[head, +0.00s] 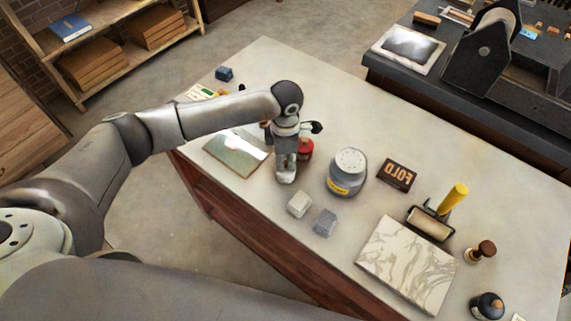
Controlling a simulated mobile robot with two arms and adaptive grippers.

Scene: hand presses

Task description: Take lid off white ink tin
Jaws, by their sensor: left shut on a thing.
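My left gripper (286,168) points down over the table near its front edge. It is shut on a small pale thing at its fingertips, mostly covered by the fingers. This may be the white ink tin or its lid, but I cannot tell which, nor whether it touches the table. A red tin (306,149) stands just behind and to the right of the gripper, partly hidden by it. My right gripper is not in view.
On the table (265,215), a grey canister (346,173) with a perforated top stands right of the gripper. Two small blocks, pale (299,204) and grey (325,221), lie in front. A glossy plate (238,150) lies left. A yellow-handled roller (434,218) and marbled slab (408,264) are further right.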

